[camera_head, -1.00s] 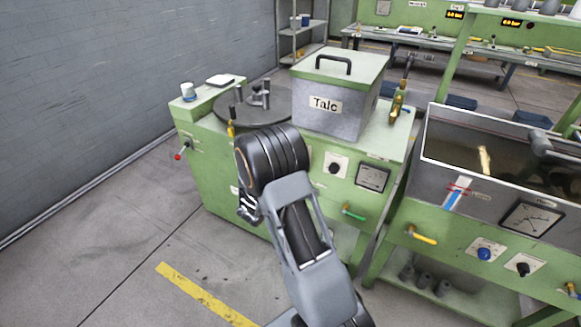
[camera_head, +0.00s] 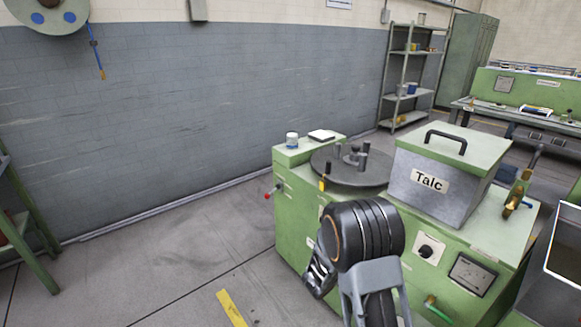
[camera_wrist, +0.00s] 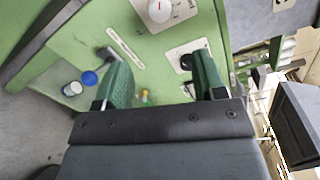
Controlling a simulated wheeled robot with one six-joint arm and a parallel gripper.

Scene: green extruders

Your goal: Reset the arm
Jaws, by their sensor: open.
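My arm rises at the lower right of the head view, folded in front of the green machine (camera_head: 296,225). My gripper (camera_head: 318,272) shows small at the left of the arm, beside the machine's front, with its fingertips hard to make out. In the wrist view my gripper (camera_wrist: 162,75) has two green-padded fingers spread apart, with nothing held between them. Behind them is a green panel (camera_wrist: 150,45) with a white knob (camera_wrist: 158,10) and a dark knob (camera_wrist: 187,62). I cannot tell whether the gripper touches the machine.
A grey Talc box (camera_head: 430,185) with a green lid and a dark round plate (camera_head: 345,168) sit on the machine. A white jar (camera_head: 292,140) stands at its left end. Shelves (camera_head: 408,85) stand behind. The floor (camera_head: 150,275) at left is mostly clear.

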